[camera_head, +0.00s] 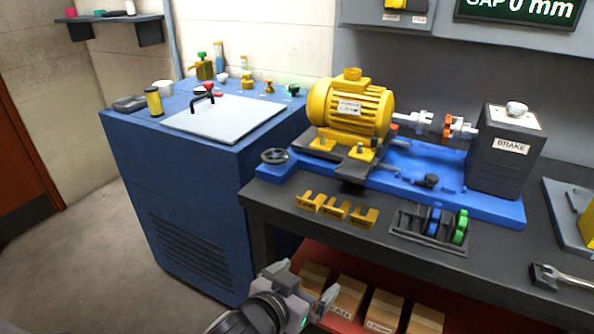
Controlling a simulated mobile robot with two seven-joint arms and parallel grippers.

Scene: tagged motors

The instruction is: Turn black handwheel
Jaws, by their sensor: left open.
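The black handwheel (275,156) sits at the left end of the blue motor base (395,175), close to the workbench's left edge. It is a small dark ring with spokes, and nothing touches it. My left gripper (304,284) is at the bottom of the view, below and in front of the bench edge. It is open with nothing between its fingers, well apart from the handwheel. My right gripper is out of view.
A yellow motor (348,108) stands on the blue base, coupled toward a grey brake box (505,155). Yellow shims (335,207) and a dark rack (428,230) lie on the bench front. A blue cabinet (185,195) stands left. Cardboard boxes (348,296) sit on the red lower shelf.

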